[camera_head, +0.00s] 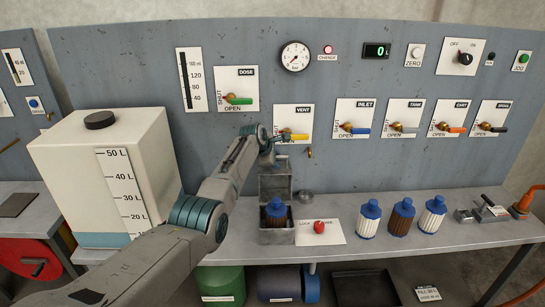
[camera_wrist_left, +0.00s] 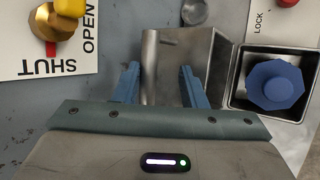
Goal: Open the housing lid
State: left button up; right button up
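The housing is a grey metal box (camera_head: 277,236) on the bench, holding a filter with a blue cap (camera_head: 275,208). Its lid (camera_head: 275,187) stands raised at the back of the box, leaving the top uncovered. In the left wrist view the lid (camera_wrist_left: 205,62) is a grey metal plate beside the open housing (camera_wrist_left: 236,98). My left gripper (camera_head: 268,155) is above the lid, in front of the VENT panel. In the wrist view its blue fingers (camera_wrist_left: 159,84) are spread apart, with the lid's edge between them; contact cannot be told. My right gripper is out of view.
A red knob (camera_head: 319,226) sits on a white label plate beside the housing. Several blue-capped filters (camera_head: 402,215) stand to the right. The yellow VENT handle (camera_head: 296,137) is close to my left gripper. A large white tank (camera_head: 105,170) stands at left.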

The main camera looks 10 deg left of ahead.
pick_arm(q)
jog(key=shift+v, duration=0.8)
jog(key=b+v, duration=0.1)
jog(key=v, duration=0.8)
jog(key=shift+b, duration=0.3)
jog(key=shift+c, duration=0.2)
